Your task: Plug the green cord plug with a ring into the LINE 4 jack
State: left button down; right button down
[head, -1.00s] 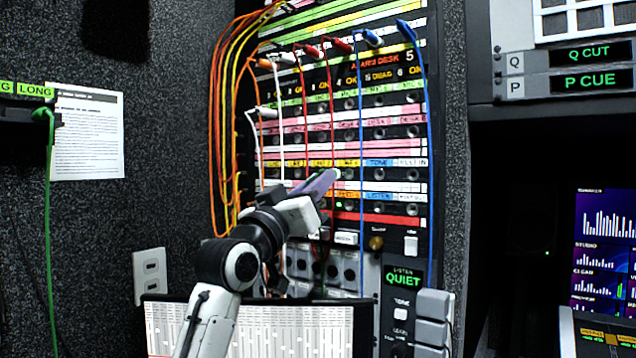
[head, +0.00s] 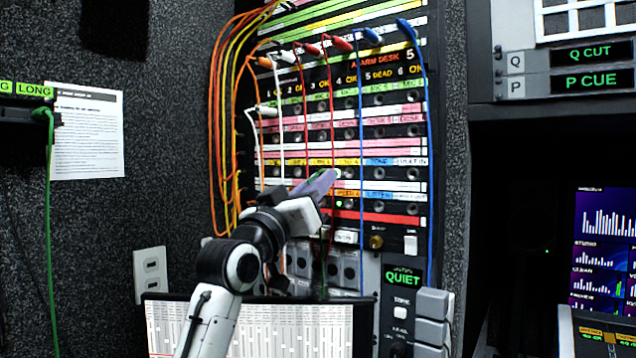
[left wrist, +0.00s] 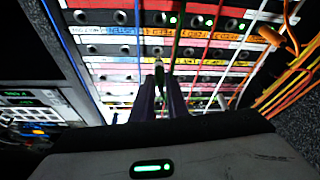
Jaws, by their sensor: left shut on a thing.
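My left gripper (head: 328,181) is at the patch panel (head: 395,219), its fingers pointing at the row under the yellow and blue labels. In the left wrist view its two dark fingers (left wrist: 166,98) are shut on the green cord plug (left wrist: 159,69), which points at the panel. A green cord (left wrist: 177,38) runs from near the plug across the panel. The fingers cover part of the jacks, so I cannot tell whether the plug tip is inside a jack. The label at that jack is too blurred to read surely. My right gripper is not in view.
Red cords (head: 331,95), a blue cord (head: 424,120) and white cords hang across the panel near my gripper. Orange and yellow cords (head: 222,130) bunch at its left edge. Another green cord (head: 47,200) hangs at the far left under the LONG label. A fader screen (head: 270,330) stands below.

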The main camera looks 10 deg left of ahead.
pick_arm(q)
jog(key=shift+w+d+r, duration=0.1)
jog(key=shift+w+d, duration=0.15)
jog(key=shift+w, duration=0.15)
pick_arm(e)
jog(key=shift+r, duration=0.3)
pick_arm(q)
jog(key=shift+w+d+p, duration=0.3)
jog(key=shift+w+p, duration=0.3)
jog(key=shift+w, duration=0.1)
jog(key=shift+w+d+p, duration=0.25)
jog(key=shift+w+p, duration=0.3)
jog(key=shift+w, duration=0.15)
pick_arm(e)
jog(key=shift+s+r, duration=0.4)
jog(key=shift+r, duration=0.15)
pick_arm(q)
jog(key=c, duration=1.7)
grip_release()
jog(key=shift+o, duration=0.2)
